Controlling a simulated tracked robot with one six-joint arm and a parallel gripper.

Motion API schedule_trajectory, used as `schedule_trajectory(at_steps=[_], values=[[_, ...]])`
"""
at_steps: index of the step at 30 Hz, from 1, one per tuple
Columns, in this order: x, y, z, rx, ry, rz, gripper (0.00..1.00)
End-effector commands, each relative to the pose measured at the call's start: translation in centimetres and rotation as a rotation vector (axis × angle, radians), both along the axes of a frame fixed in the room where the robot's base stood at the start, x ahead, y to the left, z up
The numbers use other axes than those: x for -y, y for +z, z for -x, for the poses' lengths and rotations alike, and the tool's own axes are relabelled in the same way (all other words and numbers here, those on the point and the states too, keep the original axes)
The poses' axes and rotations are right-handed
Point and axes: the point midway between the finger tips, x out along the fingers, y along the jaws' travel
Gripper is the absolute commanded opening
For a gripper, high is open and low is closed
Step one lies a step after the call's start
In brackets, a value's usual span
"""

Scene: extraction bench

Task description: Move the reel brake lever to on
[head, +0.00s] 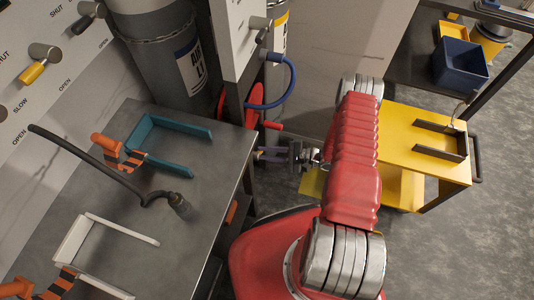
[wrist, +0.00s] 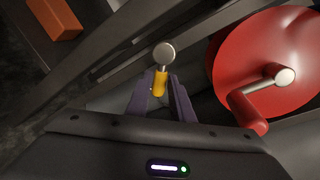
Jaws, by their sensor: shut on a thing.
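The reel brake lever (wrist: 158,84) shows in the wrist view as a short yellow handle hanging from a round grey pivot. My gripper (wrist: 159,88) has its purple fingers on both sides of the yellow handle, shut on it. In the head view my gripper (head: 268,154) is beside the bench's right edge, just below the red hose reel (head: 256,98). The lever cannot be made out in the head view. The reel (wrist: 259,58) fills the right of the wrist view, with its red crank (wrist: 247,108) close to the right finger. No on or off marking is readable.
A steel bench (head: 180,235) at left holds a teal bracket (head: 165,130), a white bracket (head: 85,245) and a black hose (head: 100,165). A blue hose (head: 290,82) loops beside the reel. A yellow cart (head: 400,125) stands right of my arm. Grey floor lies open at right.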

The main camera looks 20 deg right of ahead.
Motion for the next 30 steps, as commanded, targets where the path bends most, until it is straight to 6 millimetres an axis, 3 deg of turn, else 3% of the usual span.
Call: schedule_trajectory(at_steps=[2,3,10,21,30], values=[[-0.2,0.1,0.2,0.0,0.007,-0.005,0.0],[-0.2,0.1,0.2,0.0,0.007,-0.005,0.22],[-0.1,0.0,0.1,-0.001,0.004,-0.004,0.38],[0.3,0.1,0.2,-0.001,0.001,-0.002,0.39],[3.1,0.5,1.7,-0.001,-0.002,-0.002,0.39]])
